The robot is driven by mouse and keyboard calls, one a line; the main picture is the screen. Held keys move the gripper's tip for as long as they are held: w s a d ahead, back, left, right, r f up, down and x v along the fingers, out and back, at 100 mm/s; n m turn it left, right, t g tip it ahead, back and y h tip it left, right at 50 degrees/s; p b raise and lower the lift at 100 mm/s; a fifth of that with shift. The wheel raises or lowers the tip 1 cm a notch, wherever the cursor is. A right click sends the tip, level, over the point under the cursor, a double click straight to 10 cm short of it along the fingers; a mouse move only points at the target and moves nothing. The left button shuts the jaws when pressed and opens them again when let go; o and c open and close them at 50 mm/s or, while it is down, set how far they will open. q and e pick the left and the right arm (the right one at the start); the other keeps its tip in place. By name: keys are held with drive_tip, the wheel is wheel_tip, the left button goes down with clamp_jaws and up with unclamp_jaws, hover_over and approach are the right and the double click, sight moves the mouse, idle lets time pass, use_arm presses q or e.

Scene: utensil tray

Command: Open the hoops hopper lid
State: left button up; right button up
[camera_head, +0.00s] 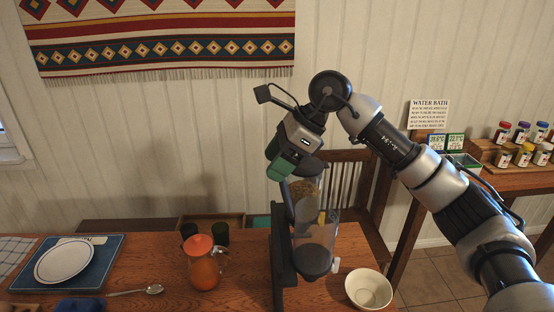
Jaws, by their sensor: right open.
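A cereal dispenser with a dark stand (279,262) stands on the wooden table. A clear hopper (318,238) is at its near side, and another hopper with brownish contents (306,188) is farther back. I cannot tell for sure which one holds the hoops. My right gripper (279,160), with green fingertips, is open and points down at the upper left of the back hopper. My left gripper is not in view.
An orange-lidded jug (204,264) and a dark cup (220,234) stand left of the dispenser. A white bowl (368,290) is at its right. A plate (65,262), a spoon (135,291) and a slatted chair (346,178) are also near. Spice jars (521,132) stand on the right shelf.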

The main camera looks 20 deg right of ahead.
drive_tip(key=shift+d+r, duration=0.3)
drive_tip(key=shift+d, duration=0.1)
drive_tip(key=b+v, duration=0.2)
drive_tip(key=v, duration=0.8)
drive_tip(key=shift+s+a, duration=0.1)
drive_tip(key=shift+a, duration=0.05)
